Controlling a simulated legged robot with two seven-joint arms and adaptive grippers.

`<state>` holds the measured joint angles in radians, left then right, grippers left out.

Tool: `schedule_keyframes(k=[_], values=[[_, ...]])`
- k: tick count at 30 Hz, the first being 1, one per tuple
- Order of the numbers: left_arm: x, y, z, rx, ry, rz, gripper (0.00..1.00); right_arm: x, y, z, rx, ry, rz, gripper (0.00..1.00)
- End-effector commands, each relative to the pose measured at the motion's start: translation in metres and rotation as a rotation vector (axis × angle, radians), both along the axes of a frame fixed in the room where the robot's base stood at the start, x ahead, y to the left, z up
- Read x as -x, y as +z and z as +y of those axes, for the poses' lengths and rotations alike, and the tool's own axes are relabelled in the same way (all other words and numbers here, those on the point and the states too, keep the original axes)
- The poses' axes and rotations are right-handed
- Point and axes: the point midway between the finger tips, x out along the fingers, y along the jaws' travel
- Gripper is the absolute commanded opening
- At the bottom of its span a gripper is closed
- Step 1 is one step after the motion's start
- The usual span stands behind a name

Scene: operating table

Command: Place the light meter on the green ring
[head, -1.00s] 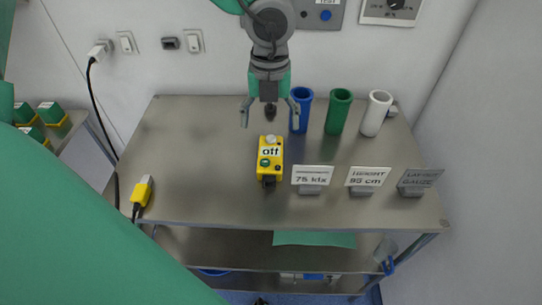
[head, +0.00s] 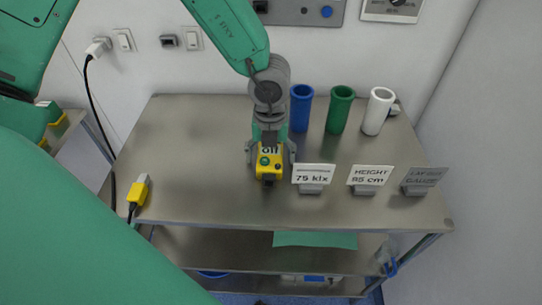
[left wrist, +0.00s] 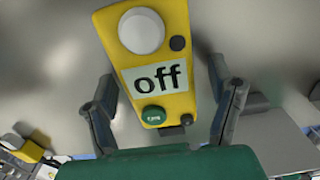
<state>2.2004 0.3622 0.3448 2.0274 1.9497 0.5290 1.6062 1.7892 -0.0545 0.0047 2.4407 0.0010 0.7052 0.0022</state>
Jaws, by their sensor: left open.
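The light meter (head: 268,164) is a yellow box lying on the metal table, with an "off" label, a green button and a dark end. In the left wrist view the meter (left wrist: 183,100) also shows its white dome. My left gripper (head: 271,152) is open above it, with one finger on each side. In the left wrist view the fingers of the left gripper (left wrist: 165,100) stand apart from the meter's sides, with gaps. I cannot make out a green ring in these views. My right gripper is not in view.
Blue (head: 301,108), green (head: 339,110) and white (head: 377,112) cups stand at the back right of the table (head: 190,150). Signs reading 75 klx (head: 312,176), height 95 cm (head: 368,177) and gauze (head: 424,179) stand in front. A yellow-and-white plug (head: 139,190) lies left.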

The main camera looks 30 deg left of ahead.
Motion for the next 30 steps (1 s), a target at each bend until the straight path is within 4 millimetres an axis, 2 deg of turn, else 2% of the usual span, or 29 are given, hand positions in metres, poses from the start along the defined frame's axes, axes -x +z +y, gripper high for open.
schedule_keyframes(k=[4, 5, 9, 10, 11, 12, 20, 23, 30], values=[[0.0, 0.0, 0.0, 0.0, 0.0, 0.0, 0.76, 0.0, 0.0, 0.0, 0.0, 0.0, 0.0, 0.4], [0.0, 0.0, 0.0, 0.0, 0.0, 0.0, 0.72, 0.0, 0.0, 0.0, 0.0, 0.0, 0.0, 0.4], [0.0, 0.0, 0.0, 0.0, 0.0, 0.0, 0.23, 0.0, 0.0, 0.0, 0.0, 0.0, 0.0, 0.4], [0.0, 0.0, 0.0, 0.0, 0.0, 0.0, 0.15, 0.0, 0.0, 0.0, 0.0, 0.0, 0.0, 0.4], [0.0, 0.0, 0.0, 0.0, 0.0, 0.0, 0.15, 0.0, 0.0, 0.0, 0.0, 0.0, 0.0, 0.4], [0.0, 0.001, 0.0, 0.0, 0.0, 0.0, 0.09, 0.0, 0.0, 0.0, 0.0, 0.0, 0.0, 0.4], [-0.001, 0.005, 0.0, 0.0, 0.001, -0.001, 0.09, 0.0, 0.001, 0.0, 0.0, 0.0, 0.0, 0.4], [-0.001, 0.019, 0.0, 0.002, 0.003, -0.002, 0.09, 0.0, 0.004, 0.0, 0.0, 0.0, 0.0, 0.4], [-0.001, 0.069, 0.0, 0.003, 0.002, -0.004, 0.09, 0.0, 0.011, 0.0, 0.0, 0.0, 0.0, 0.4]])
